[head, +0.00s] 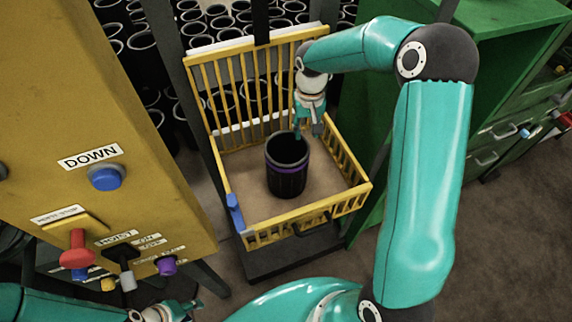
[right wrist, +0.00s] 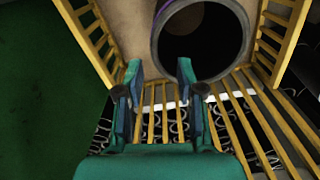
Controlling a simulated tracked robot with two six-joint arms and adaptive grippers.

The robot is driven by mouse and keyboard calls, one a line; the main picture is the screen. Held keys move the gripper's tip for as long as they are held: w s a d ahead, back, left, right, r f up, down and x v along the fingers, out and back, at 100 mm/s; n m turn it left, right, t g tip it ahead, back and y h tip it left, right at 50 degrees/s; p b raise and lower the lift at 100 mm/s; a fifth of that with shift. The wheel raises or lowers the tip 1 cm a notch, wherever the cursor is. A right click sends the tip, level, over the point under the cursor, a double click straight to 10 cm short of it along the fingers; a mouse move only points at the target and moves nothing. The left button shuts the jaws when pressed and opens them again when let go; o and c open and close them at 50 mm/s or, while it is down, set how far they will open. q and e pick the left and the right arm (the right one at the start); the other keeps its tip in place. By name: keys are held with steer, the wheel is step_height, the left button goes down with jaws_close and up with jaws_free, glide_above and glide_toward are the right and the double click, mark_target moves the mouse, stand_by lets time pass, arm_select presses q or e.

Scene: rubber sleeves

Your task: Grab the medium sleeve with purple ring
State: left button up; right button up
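The black sleeve with a purple ring (head: 287,181) stands upright on the floor of a yellow-barred basket (head: 352,197). Its open mouth faces up. My right gripper (head: 308,133) is at the far right side of the sleeve's rim, pointing down. In the right wrist view the right gripper (right wrist: 159,67) has its two fingers apart with nothing between them. The sleeve's round mouth (right wrist: 203,35) lies just beyond the right-hand fingertip there; whether they touch is unclear. My left gripper (head: 183,311) is at the bottom left, cut by the frame edge, its fingers too small to judge.
A yellow control panel (head: 75,120) with buttons and levers stands at left. Many black sleeves (head: 145,40) fill the area behind the basket. A green cabinet (head: 500,45) with drawers stands at right. The basket's bars surround the sleeve, with bare basket floor around it.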

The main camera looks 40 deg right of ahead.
mark_target(308, 144)
steer(key=f, duration=0.2)
steer(key=f+p, duration=0.1)
steer(key=f, duration=0.4)
steer(key=shift+s+d+p, duration=0.15)
steer(key=shift+d+p, duration=0.15)
steer(key=shift+d, duration=0.05)
steer(key=shift+f, duration=0.4)
steer(key=shift+c, duration=0.3)
jaws_close()
steer(key=shift+r, duration=0.1)
